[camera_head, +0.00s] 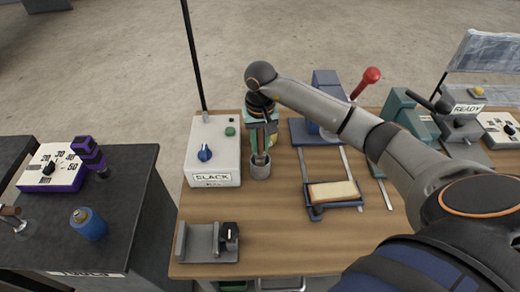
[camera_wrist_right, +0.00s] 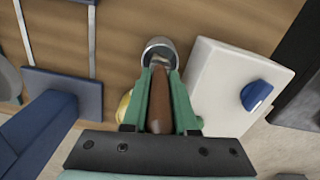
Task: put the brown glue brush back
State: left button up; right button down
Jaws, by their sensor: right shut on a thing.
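My right gripper (camera_head: 261,150) is shut on the brown glue brush (camera_wrist_right: 160,98), whose brown handle lies between the green fingers in the right wrist view. The gripper points down, directly over a small grey cup (camera_head: 260,171) on the wooden table. The cup also shows in the right wrist view (camera_wrist_right: 158,44), just beyond the fingertips. The brush's lower end is at the cup's mouth; I cannot tell how deep it sits. The fingers hide part of the brush. My left gripper is not in view.
A white SLACK box (camera_head: 213,150) stands close left of the cup. A blue-framed fixture with a pale block (camera_head: 333,191) is to the right. A grey holder (camera_head: 207,243) sits at the front left. Bare tabletop (camera_head: 275,225) lies in front of the cup.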

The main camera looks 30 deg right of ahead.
aim_at(260, 154)
notch_tip(260, 154, down, 3)
jog(key=shift+r, duration=0.2)
jog(key=shift+f, duration=0.25)
jog(key=c, duration=1.2)
grip_release()
jog(key=shift+f, duration=0.1)
jog(key=o, duration=0.5)
jog(key=shift+r, duration=0.25)
notch_tip(260, 154, up, 12)
jog(key=shift+b, duration=0.8)
